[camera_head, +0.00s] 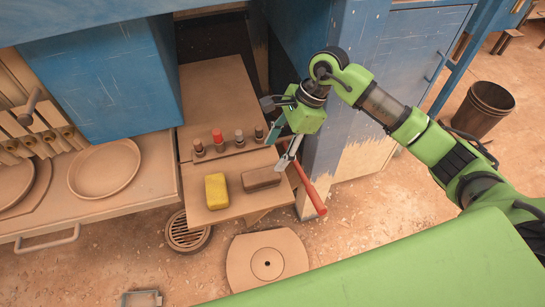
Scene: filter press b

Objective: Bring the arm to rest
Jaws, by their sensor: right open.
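My right arm, green with dark joints, comes in from the right edge. My right gripper (279,132) is open, in front of the blue post and above the right side of the wooden shelf. Its fingers point left and down, and I see nothing held between them. A thin teal piece shows beside the fingers, and I cannot tell what it belongs to. My left gripper is not in view.
The wooden shelf (226,206) bears a yellow sponge (216,191), a brown block (262,179) and several small knobs. A red handle (312,191) sticks out beside the post. A round tray (103,168) lies left. A bucket (483,108) stands right on open floor.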

